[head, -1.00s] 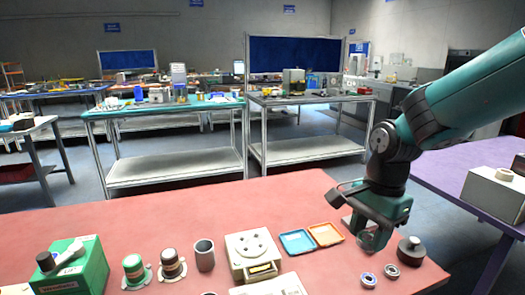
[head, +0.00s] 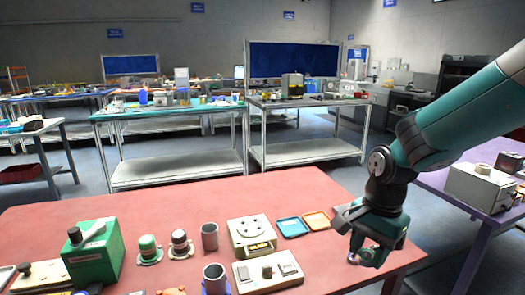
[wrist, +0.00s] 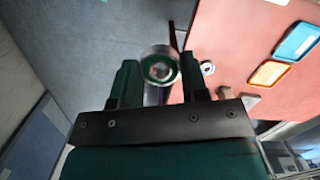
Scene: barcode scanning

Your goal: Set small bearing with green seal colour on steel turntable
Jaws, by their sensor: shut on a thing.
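My gripper (head: 368,258) hangs low near the right edge of the red table, and its jaws are shut on a small ring-shaped bearing. In the wrist view, the bearing (wrist: 160,68) shows a green seal inside a metal ring, between the fingertips of my gripper (wrist: 159,82). The head view mostly hides it behind the fingers. I cannot clearly identify the steel turntable. A pale box with a round, holed disc on top (head: 250,228) stands left of my gripper, apart from it.
Blue (head: 291,227) and orange (head: 317,220) trays lie left of my gripper. A purple table (head: 445,187) stands right.

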